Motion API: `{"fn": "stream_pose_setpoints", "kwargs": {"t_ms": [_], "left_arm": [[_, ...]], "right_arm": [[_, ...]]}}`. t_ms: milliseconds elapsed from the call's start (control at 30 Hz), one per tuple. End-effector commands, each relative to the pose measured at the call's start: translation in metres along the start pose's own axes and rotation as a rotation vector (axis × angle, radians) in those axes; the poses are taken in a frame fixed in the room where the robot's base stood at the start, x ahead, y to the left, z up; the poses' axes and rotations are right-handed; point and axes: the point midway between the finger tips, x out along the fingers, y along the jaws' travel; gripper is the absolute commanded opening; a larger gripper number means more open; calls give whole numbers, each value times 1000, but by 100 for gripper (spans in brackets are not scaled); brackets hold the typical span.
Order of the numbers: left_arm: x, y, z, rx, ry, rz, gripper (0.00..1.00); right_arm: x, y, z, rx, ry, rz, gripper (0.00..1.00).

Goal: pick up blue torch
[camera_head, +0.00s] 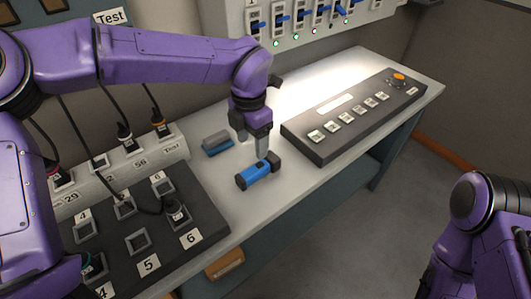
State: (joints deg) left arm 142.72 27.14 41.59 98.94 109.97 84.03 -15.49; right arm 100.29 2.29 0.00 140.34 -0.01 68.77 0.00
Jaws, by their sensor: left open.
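The blue torch (256,175), a short blue cylinder with black ends, lies on its side on the light table near its front edge. My left gripper (262,151) points down just above and behind the torch, by its right black end. The jaws are open; from this angle the fingers overlap, and I cannot tell whether they touch the torch. My right arm shows at the lower right, but its gripper is out of the picture.
A grey and blue block (217,142) lies behind the torch. A dark numbered socket panel (150,235) with cables is on the left. A switch panel (310,20) hangs on the wall. Bare table (305,185) lies right of the torch.

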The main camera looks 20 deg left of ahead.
Motion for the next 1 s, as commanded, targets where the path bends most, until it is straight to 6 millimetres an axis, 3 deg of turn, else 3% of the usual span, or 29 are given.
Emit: {"fn": "stream_pose_setpoints", "kwargs": {"t_ms": [167,500,800,1000], "left_arm": [[30,-4,-4,3,-1,1,66],[88,2,11,1,13,-6,66],[97,2,12,1,10,-6,66],[97,2,12,1,10,-6,1]], "right_arm": [[-1,0,0,-1,-1,1,43],[-8,1,-3,0,-1,0,43],[-8,1,-3,0,-1,1,43],[-8,1,-3,0,-1,1,43]]}}
